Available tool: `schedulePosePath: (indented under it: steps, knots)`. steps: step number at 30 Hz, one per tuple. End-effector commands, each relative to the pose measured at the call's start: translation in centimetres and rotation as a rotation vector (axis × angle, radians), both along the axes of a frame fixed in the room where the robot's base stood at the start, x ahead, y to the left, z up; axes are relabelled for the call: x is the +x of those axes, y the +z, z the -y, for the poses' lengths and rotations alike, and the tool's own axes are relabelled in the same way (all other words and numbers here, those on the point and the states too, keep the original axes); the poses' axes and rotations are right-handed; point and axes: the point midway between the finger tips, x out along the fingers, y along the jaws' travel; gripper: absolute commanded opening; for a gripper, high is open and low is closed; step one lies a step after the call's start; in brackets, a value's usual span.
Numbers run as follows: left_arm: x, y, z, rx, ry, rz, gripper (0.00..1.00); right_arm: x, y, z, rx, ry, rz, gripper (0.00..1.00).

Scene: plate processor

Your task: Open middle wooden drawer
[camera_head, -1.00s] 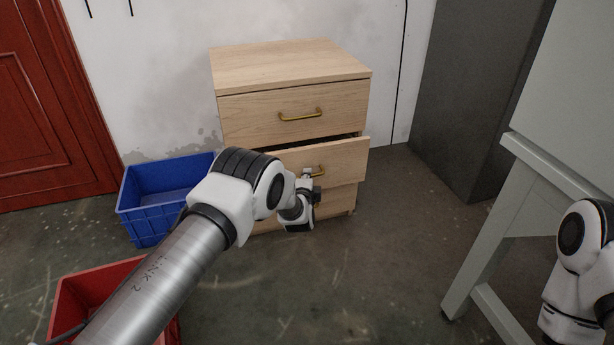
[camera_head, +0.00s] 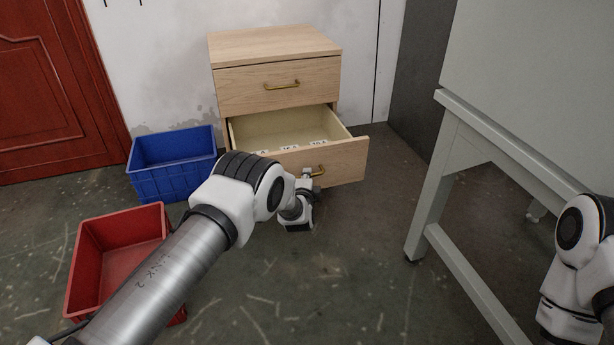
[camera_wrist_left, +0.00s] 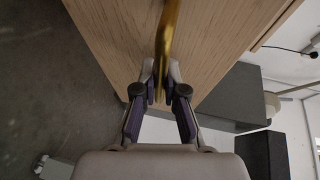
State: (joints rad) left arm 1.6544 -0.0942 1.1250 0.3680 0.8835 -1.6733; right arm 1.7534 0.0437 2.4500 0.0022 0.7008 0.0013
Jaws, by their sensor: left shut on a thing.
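The wooden cabinet (camera_head: 276,48) stands against the wall in the head view. Its middle drawer (camera_head: 348,165) is pulled well out, and its inside shows several small white labelled items along the front. The top drawer (camera_head: 240,88) is closed. My left gripper (camera_head: 309,178) is at the middle drawer's front. In the left wrist view its fingers (camera_wrist_left: 160,88) are shut on the brass handle (camera_wrist_left: 165,40). My arm hides the left part of the drawer front. The lower drawer is hidden behind the middle drawer and my arm. My right arm shows at the right edge; its gripper is out of view.
A blue crate (camera_head: 172,183) stands left of the cabinet. A red crate (camera_head: 90,250) is on the floor at lower left, partly behind my arm. A grey table (camera_head: 437,185) stands at right. The floor between cabinet and table is clear.

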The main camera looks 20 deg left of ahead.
Motion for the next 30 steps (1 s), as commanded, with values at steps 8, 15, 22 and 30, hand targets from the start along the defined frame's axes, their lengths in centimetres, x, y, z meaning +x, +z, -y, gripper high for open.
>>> schedulePosePath:
  steps: [8, 15, 22, 30]
  knots:
    - [0.0, 0.0, 0.0, 0.0, 0.0, 0.001, 0.0, 0.0, 0.0, 0.0, 0.0, 0.0, 0.001, 0.0]
    - [0.0, 0.0, 0.0, 0.0, 0.0, 0.001, 0.36, 0.0, 0.0, 0.0, 0.0, 0.0, 0.0, 0.0]
    - [0.0, 0.0, 0.0, 0.0, 0.0, 0.001, 0.36, 0.0, 0.0, 0.0, 0.0, 0.0, 0.0, 0.0]
    - [-1.9, 0.4, 0.5, 0.0, -0.001, -0.002, 0.36, 0.0, 0.0, 0.0, 0.0, 0.0, 0.0, 0.0]
